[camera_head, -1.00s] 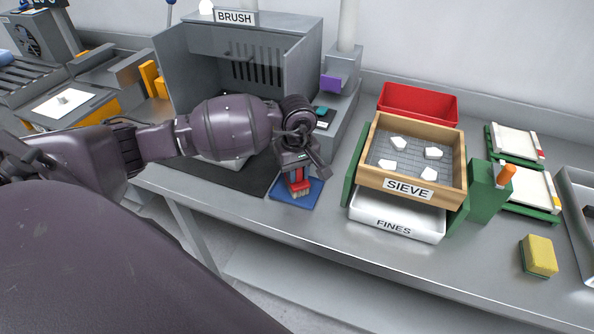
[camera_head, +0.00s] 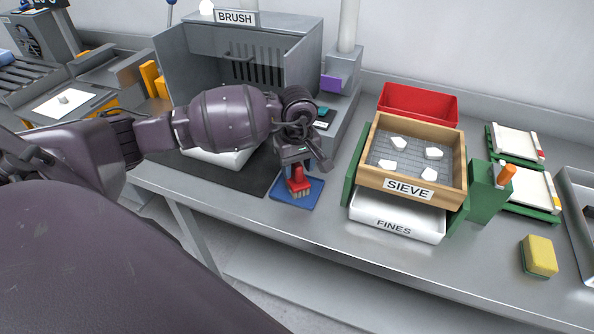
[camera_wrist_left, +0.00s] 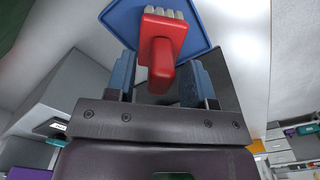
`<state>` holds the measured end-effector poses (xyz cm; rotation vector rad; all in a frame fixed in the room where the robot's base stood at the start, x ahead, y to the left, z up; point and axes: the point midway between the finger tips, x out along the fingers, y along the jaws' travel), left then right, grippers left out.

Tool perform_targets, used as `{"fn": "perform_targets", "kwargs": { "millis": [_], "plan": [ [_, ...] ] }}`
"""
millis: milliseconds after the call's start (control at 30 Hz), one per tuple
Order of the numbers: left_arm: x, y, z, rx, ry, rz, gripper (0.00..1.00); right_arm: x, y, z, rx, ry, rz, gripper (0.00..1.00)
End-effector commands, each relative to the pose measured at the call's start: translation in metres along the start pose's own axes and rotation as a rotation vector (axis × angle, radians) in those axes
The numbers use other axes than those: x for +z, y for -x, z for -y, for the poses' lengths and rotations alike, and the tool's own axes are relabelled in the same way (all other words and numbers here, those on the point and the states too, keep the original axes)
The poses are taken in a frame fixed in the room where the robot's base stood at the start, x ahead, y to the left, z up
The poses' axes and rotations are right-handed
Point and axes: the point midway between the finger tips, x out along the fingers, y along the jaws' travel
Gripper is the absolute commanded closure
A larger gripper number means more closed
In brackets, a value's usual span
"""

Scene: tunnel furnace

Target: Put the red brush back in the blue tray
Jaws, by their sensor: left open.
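The red brush (camera_head: 299,182) with pale bristles is on the blue tray (camera_head: 310,195), below my left gripper (camera_head: 301,163) in the head view. In the left wrist view the brush (camera_wrist_left: 162,45) has its handle toward the gripper, and the blue tray (camera_wrist_left: 198,40) is behind it. My left gripper (camera_wrist_left: 160,78) is open, its two blue fingers on either side of the red handle with gaps beside it. My right gripper is not in view.
The grey brush booth (camera_head: 240,70) stands behind my left arm. The wooden sieve (camera_head: 415,188) over a white fines tray (camera_head: 395,222) is to the right, with a red bin (camera_head: 418,103) behind. A yellow sponge (camera_head: 540,254) lies farther right. The front bench edge is clear.

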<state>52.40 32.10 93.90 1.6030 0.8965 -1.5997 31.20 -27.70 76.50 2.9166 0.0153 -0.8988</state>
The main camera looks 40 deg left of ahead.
Motion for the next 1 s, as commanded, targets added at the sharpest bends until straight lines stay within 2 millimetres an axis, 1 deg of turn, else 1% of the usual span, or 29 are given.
{"fn": "perform_targets", "kwargs": {
  "millis": [33,100,300,400,500,700,1000],
  "plan": [
    [-0.001,0.011,0.000,0.001,-0.001,-0.004,0.51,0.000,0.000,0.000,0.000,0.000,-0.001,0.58],
    [-0.001,0.025,0.000,0.002,-0.002,-0.005,0.51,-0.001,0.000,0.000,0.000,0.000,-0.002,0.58],
    [-0.001,0.063,0.000,0.002,-0.001,-0.003,0.51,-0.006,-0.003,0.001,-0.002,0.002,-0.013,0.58],
    [-0.001,0.078,0.000,0.000,0.000,-0.003,0.51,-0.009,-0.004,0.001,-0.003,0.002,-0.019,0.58],
    [0.000,0.089,0.000,0.001,-0.001,-0.002,0.51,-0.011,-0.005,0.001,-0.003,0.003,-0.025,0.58],
    [0.000,0.099,0.001,-0.002,0.000,0.000,0.51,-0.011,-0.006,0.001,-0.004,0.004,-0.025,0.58],
    [0.000,0.100,0.000,-0.001,0.000,0.000,0.51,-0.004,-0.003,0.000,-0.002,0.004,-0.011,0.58]
  ]
}}
